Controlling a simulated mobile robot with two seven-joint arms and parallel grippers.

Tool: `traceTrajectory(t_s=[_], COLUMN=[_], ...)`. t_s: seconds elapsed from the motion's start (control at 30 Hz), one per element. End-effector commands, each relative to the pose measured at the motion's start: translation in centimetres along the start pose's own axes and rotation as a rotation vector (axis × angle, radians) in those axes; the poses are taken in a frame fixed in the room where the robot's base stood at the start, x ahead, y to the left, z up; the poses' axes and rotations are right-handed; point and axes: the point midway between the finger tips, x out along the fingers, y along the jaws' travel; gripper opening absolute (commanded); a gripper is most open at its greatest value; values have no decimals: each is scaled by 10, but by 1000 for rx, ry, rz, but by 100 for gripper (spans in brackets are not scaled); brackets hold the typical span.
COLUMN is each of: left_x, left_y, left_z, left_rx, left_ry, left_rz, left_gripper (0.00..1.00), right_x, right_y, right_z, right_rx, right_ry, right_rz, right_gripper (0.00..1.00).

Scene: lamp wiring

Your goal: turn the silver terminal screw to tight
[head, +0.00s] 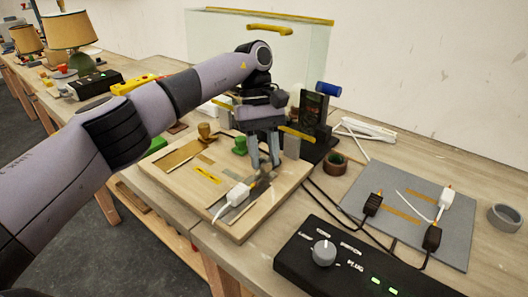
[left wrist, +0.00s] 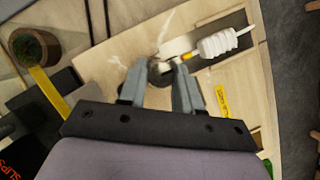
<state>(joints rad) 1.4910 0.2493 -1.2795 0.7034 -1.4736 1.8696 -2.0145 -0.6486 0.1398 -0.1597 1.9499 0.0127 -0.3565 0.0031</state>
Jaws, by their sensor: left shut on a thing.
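The wooden terminal board (head: 240,232) lies on the bench. A brass screw (head: 205,132) and a green screw (head: 240,146) stand on its far side. My left gripper (head: 265,163) points down at the board's right part. In the left wrist view its fingers (left wrist: 160,85) are shut on a dark greyish round thing (left wrist: 160,73), apparently the silver terminal screw. The fingers hide most of it, so its tightness cannot be read. A white wire end (head: 235,195) with a yellow tip lies beside the fingers; it also shows in the left wrist view (left wrist: 225,43).
A grey mat (head: 455,245) with plugs and wires lies to the right. A black control box (head: 345,262) with a knob is at the front. A clear-walled case (head: 220,60) and a dark stand (head: 313,115) are behind my gripper. A small brown pot (head: 335,163) stands near the board.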

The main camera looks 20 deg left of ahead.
Motion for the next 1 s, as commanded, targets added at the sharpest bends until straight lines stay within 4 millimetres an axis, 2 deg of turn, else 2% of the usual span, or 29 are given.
traceTrajectory(t_s=[0.4, 0.43, 0.5, 1.0], left_x=[-2, -2, -2, 0], left_y=[0, 0, 0, 0], left_z=[0, 0, 0, 0], left_rx=[9, 9, 8, 6], left_ry=[4, 4, 4, 1], left_rz=[1, 1, 0, -2], left_gripper=[3, 40, 59, 59], right_x=[0, 0, 0, 0], right_y=[0, 0, 0, 0], right_z=[0, 0, 0, 0], right_rx=[0, 0, 0, 0], right_ry=[1, 1, 1, 1], right_rz=[1, 1, 1, 0], right_gripper=[78, 78, 78, 78])
